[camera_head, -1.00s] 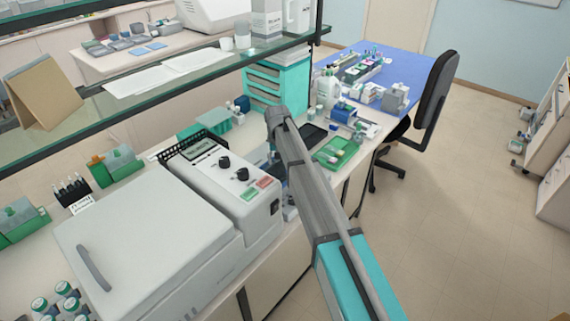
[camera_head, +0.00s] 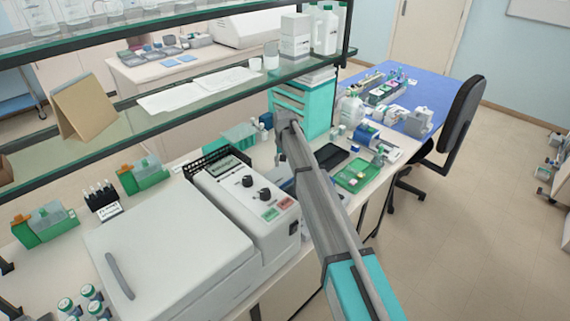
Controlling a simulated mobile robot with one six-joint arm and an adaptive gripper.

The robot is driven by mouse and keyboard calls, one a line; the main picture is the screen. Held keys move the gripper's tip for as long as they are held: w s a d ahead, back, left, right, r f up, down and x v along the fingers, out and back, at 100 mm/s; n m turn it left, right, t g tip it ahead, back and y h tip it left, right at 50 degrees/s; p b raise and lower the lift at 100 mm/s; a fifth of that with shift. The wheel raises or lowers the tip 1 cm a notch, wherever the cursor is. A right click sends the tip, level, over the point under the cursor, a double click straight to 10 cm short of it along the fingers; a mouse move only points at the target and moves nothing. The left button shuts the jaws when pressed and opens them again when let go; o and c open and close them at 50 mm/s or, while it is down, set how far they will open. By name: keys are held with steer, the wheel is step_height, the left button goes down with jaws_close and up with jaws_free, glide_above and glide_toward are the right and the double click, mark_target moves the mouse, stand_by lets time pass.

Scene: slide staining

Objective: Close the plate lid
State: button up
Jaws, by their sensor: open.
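A large white machine with a broad flat lid (camera_head: 185,235) stands at lower left on the bench. A grey curved handle (camera_head: 119,276) is on the lid's left part. The lid looks level and down; I cannot tell whether this is the plate lid. A control box (camera_head: 245,195) with two black knobs and a green and a red button joins its right side. My grey and teal arm reaches up from the bottom right, and its bend is above and beyond the control box. My gripper's fingers are not visible.
A glass shelf (camera_head: 200,98) with a dark edge runs above the bench. A green tray (camera_head: 359,172), a dark flat pad (camera_head: 332,157) and a teal drawer unit (camera_head: 302,105) are beyond the arm. Several capped jars (camera_head: 78,303) are at lower left. A black chair (camera_head: 462,120) is at right.

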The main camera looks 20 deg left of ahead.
steer(key=shift+r+p, duration=4.75)
steer(key=shift+r, duration=0.3)
steer(key=s+d+f+b, duration=0.3)
steer(key=s+d, duration=0.5)
steer(key=d, duration=0.4)
steer(key=s+d+f+m+b, duration=0.1)
steer(key=s+d+f+b, duration=0.1)
steer(key=s+d, duration=0.6)
steer(key=s+d+f+m+b, duration=0.1)
steer(key=s+d+f+b, duration=0.2)
steer(key=s+d, duration=0.5)
steer(key=shift+s+d+f+b, duration=0.3)
steer(key=shift+s+d+b, duration=0.05)
steer(key=shift+d, duration=4.3)
steer(key=s+d+f+m+b, duration=0.1)
steer(key=s+d, duration=0.3)
steer(key=s, duration=0.2)
steer(key=shift+s+d+f+b, duration=0.2)
steer(key=shift+s+f+b, duration=0.05)
steer(key=shift+f+b, duration=0.05)
